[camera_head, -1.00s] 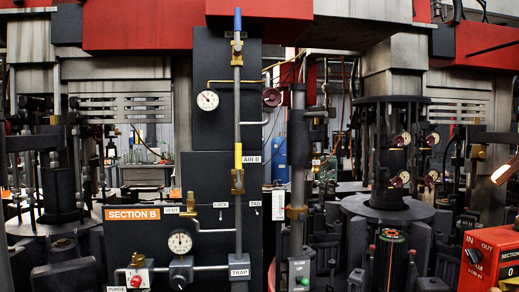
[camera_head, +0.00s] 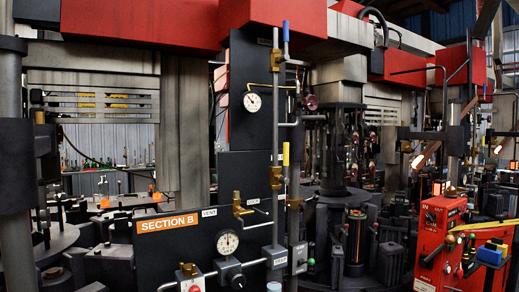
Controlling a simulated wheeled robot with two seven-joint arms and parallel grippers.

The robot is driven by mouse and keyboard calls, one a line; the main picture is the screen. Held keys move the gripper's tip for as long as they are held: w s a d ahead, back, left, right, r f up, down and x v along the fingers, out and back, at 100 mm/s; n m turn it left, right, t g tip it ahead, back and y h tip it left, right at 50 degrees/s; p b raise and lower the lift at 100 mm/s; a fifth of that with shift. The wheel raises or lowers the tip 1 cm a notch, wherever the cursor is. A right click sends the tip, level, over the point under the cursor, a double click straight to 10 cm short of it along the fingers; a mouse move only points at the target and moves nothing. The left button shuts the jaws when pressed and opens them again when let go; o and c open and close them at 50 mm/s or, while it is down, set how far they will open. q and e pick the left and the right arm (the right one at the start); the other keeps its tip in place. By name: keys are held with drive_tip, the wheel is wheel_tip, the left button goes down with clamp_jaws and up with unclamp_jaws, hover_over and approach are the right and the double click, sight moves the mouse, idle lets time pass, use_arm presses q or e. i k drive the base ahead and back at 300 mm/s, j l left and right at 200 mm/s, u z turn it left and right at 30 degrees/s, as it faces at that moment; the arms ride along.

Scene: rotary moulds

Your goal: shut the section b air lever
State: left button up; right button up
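A short yellow lever handle (camera_head: 286,154) stands upright, in line with the piping, at the place the AIR B label marked in the earlier view. A blue lever handle (camera_head: 286,31) stands upright above a brass valve near the top. The AIR B lettering is too small to read now. Neither of my grippers is in view.
An upper gauge (camera_head: 252,102) and lower gauge (camera_head: 228,242) sit on the panel. Brass fittings and a horizontal pipe (camera_head: 258,262) project at its lower front. A red control box (camera_head: 437,235) stands at right, beside yellow and blue items (camera_head: 491,251). Dark machinery crowds both sides.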

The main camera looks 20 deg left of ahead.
sight(286, 162)
drive_tip(key=k+j, duration=0.45)
drive_tip(key=j, duration=0.3)
drive_tip(key=k+j, duration=0.25)
drive_tip(key=j, duration=0.1)
